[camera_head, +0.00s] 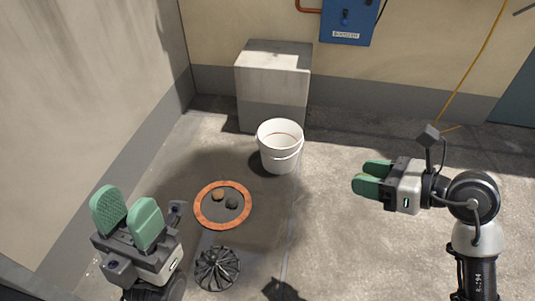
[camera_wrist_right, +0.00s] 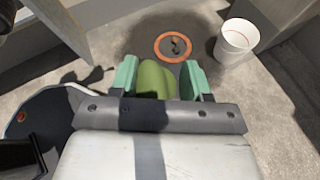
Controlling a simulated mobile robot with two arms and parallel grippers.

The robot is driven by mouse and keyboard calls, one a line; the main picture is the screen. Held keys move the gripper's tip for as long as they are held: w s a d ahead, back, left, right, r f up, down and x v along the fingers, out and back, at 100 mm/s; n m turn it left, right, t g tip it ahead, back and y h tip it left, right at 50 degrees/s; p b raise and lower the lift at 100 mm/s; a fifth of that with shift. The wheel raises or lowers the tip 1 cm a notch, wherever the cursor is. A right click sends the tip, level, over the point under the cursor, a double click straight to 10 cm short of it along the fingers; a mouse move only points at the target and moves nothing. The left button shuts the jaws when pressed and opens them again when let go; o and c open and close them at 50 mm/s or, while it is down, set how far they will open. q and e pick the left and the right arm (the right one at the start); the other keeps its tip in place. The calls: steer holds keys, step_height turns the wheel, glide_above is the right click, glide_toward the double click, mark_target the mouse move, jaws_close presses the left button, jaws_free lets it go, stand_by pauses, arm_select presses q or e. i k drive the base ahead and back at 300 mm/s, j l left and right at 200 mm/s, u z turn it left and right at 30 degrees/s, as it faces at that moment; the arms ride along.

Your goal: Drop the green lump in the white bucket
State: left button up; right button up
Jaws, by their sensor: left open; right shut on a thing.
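The white bucket (camera_head: 280,146) stands upright on the concrete floor in front of a concrete block; its open top faces up. It also shows at the upper right of the right wrist view (camera_wrist_right: 235,42). My right gripper (camera_head: 372,179) is to the right of the bucket and apart from it. In the right wrist view the right gripper (camera_wrist_right: 168,80) is shut on the green lump (camera_wrist_right: 155,80), which sits between its green fingers. In the head view the fingers mostly hide the lump. My left gripper (camera_head: 127,217) is open and empty at the lower left.
An orange ring (camera_head: 202,216) lies on the floor left of the bucket, with a brown lump (camera_head: 218,195) and a dark lump (camera_head: 232,202) inside. A black fan wheel (camera_head: 217,268) lies nearer. The concrete block (camera_head: 273,80) stands behind the bucket. Floor between bucket and right gripper is clear.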

mark_target(280, 168)
steer(key=i+u, duration=0.1)
steer(key=u, duration=0.35)
steer(key=l+u, duration=0.15)
steer(key=u, duration=0.3)
steer(key=i+l+u, duration=0.1)
steer(key=u, duration=0.35)
steer(key=i+l, duration=0.15)
steer(key=l, duration=0.3)
steer(key=i+l, duration=0.1)
steer(key=l, duration=0.35)
steer(key=i+l, duration=0.15)
steer(key=l, duration=0.3)
steer(key=i+l, duration=0.1)
steer(key=l, duration=0.35)
steer(key=i+l, duration=0.15)
steer(key=l, duration=0.3)
steer(key=i+l, duration=0.1)
steer(key=l, duration=0.35)
